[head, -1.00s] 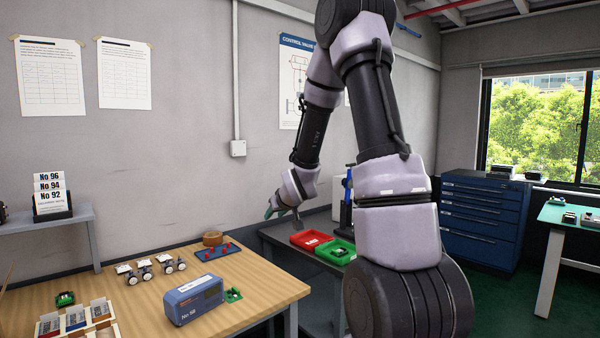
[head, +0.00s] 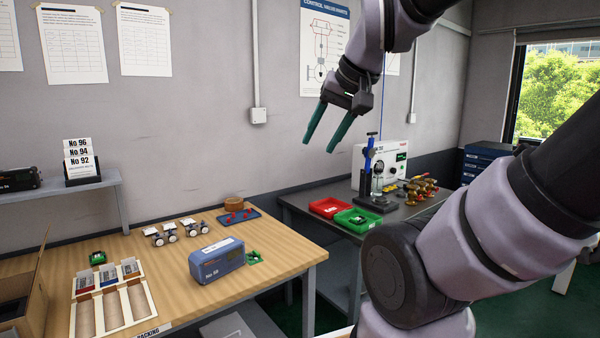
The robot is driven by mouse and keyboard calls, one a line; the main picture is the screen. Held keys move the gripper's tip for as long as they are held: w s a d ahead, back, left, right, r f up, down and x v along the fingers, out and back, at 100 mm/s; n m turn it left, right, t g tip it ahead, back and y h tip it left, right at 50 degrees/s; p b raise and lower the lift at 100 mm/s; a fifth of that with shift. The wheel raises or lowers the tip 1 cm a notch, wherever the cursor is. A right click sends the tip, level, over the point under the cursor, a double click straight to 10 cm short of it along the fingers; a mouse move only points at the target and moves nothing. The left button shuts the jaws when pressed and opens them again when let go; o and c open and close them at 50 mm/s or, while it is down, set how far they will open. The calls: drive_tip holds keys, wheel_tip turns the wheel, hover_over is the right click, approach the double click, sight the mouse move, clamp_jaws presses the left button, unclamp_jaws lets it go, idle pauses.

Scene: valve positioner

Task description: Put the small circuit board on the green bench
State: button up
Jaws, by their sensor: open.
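A small green circuit board (head: 254,257) lies on the wooden table, just right of a blue box marked No 68. Another small green board (head: 97,257) lies at the table's left. Which one the task means I cannot tell. A green tray (head: 346,222) on the dark bench holds something small and pale on green. My gripper (head: 319,146) hangs in the air, in front of the wall, its two teal fingers apart and empty. The green bench top does not show in the head view now.
The wooden table (head: 185,260) also holds the blue box (head: 217,260), a divided packing tray (head: 112,300), small valve parts and a blue mat. A red tray (head: 329,207), a blue stand and brass parts stand on the dark bench. My arm covers the right side.

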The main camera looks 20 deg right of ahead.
drive_tip(key=w+d+f+n+t+h, duration=0.1)
drive_tip(key=w+d+f, duration=0.15)
drive_tip(key=w, duration=0.65)
drive_tip(key=w+d+f+t+h, duration=0.1)
drive_tip(key=w+f, duration=0.2)
drive_tip(key=w, duration=0.7)
drive_tip(key=w+f+n+t, duration=0.3)
drive_tip(key=w+f, duration=1.4)
drive_tip(key=f, duration=0.1)
drive_tip(key=n+t+y, duration=0.3)
drive_tip(key=n+y, duration=0.1)
drive_tip(key=y, duration=0.1)
approach(257, 252)
drive_tip(key=shift+w+a+f, duration=0.55)
drive_tip(key=shift+w+a, duration=0.2)
drive_tip(key=shift+w, duration=0.15)
drive_tip(key=shift+d+r+x, duration=0.15)
drive_tip(key=shift+d+x, duration=0.05)
drive_tip(key=shift+x, duration=1.35)
drive_tip(key=shift+d+r+x, duration=0.15)
drive_tip(key=shift+x, duration=1.35)
drive_tip(key=shift+w, duration=0.1)
clamp_jaws()
